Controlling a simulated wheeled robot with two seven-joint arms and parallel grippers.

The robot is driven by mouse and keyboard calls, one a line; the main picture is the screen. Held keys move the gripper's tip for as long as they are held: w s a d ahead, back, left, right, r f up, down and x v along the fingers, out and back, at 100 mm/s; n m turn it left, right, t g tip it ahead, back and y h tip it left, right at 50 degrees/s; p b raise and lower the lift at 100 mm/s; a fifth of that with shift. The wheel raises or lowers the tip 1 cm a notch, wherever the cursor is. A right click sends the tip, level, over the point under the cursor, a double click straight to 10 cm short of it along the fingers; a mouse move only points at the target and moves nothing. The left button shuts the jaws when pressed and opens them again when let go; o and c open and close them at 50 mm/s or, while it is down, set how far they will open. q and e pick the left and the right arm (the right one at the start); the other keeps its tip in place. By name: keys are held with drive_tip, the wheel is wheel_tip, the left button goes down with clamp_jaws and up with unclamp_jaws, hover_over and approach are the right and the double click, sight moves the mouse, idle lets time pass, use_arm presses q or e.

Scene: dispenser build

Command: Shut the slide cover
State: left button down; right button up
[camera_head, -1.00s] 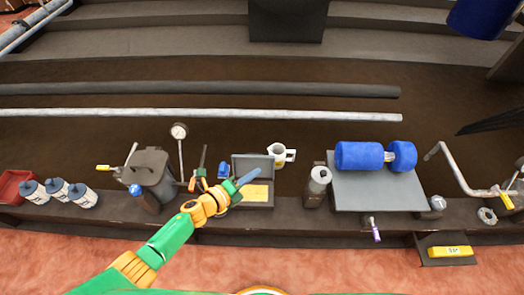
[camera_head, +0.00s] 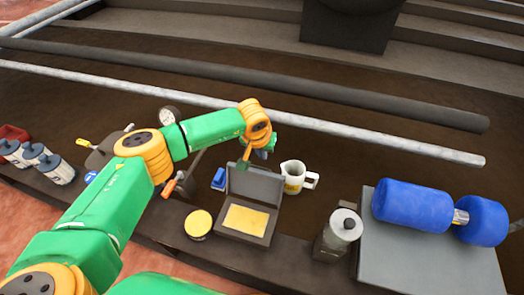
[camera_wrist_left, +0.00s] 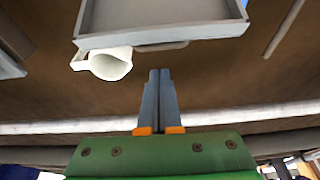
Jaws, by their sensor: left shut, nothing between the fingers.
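No part marked as a slide cover shows; the likeliest is the raised lid (camera_head: 256,183) of a small grey box. The box (camera_head: 262,239) stands open on the bench ledge with a yellow pad (camera_head: 246,219) inside. My left gripper (camera_head: 244,164) is shut and empty, at the lid's back upper edge, pointing down; whether it touches cannot be told. In the left wrist view its closed fingers (camera_wrist_left: 160,100) point toward a grey panel (camera_wrist_left: 160,40) of the box, with a gap in the picture. My right gripper is not in view.
A white mug (camera_head: 293,178) stands right of the lid, close to my left gripper. A blue block (camera_head: 219,179) and a round yellow-topped tin (camera_head: 198,223) are left of the box. A grey canister (camera_head: 343,226) and blue rollers (camera_head: 412,208) stand right. A long pale pipe (camera_head: 330,125) runs behind.

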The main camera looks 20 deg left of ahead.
sight(261, 168)
use_arm(q)
drive_tip(key=s, duration=0.1)
drive_tip(key=s+f+p, duration=0.1)
drive_tip(key=s, duration=0.1)
idle(0.4)
